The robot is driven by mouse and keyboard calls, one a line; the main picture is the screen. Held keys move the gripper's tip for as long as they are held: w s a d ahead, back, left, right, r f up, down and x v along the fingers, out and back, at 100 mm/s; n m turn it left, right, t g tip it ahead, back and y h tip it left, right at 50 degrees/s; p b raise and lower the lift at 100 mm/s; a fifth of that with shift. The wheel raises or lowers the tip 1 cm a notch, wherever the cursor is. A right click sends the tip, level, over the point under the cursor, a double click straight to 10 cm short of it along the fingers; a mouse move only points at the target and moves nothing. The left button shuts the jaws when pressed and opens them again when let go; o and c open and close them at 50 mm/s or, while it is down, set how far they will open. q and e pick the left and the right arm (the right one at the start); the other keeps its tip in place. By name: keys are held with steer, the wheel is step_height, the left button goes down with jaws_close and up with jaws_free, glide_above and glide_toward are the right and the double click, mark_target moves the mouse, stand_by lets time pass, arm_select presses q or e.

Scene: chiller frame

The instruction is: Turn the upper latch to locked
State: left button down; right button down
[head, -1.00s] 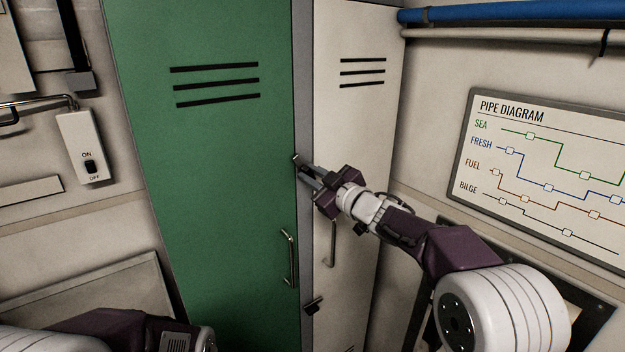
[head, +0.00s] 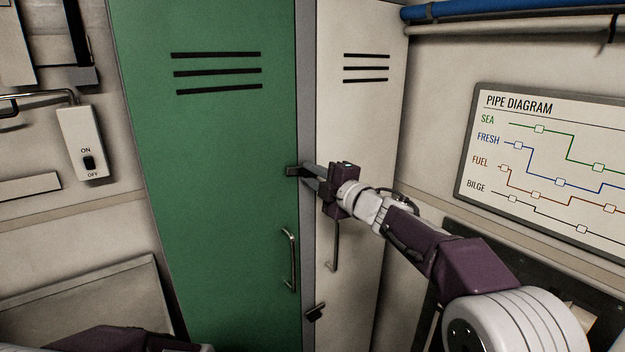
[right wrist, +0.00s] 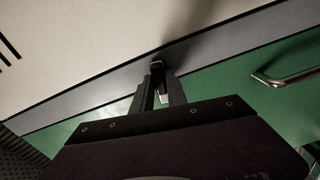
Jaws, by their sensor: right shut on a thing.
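The upper latch (head: 293,171) is a small dark bar on the grey strip between the green door and the white door. It lies about level, with its left end over the edge of the green door. My right gripper (head: 306,177) comes from the right and is shut on the latch. In the right wrist view the latch (right wrist: 158,67) shows as a dark knob between the fingertips, against the grey strip. The fingers hide part of it. My left gripper is out of view; only part of my left arm shows at the bottom left.
A lower latch (head: 316,312) sits tilted on the same strip. The green door (head: 215,140) has a handle (head: 290,260), and the white door (head: 365,120) has one (head: 334,245) below my right gripper. A pipe diagram (head: 545,165) hangs at right, a switch box (head: 84,145) at left.

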steer(key=shift+f+n+b, duration=0.2)
steer(key=shift+n+b, duration=0.1)
steer(key=shift+n, duration=0.5)
steer(key=c, duration=1.4)
jaws_free()
steer(key=shift+s, duration=0.1)
steer(key=b+v, duration=0.2)
steer(key=v, duration=0.7)
steer(key=shift+r, duration=0.15)
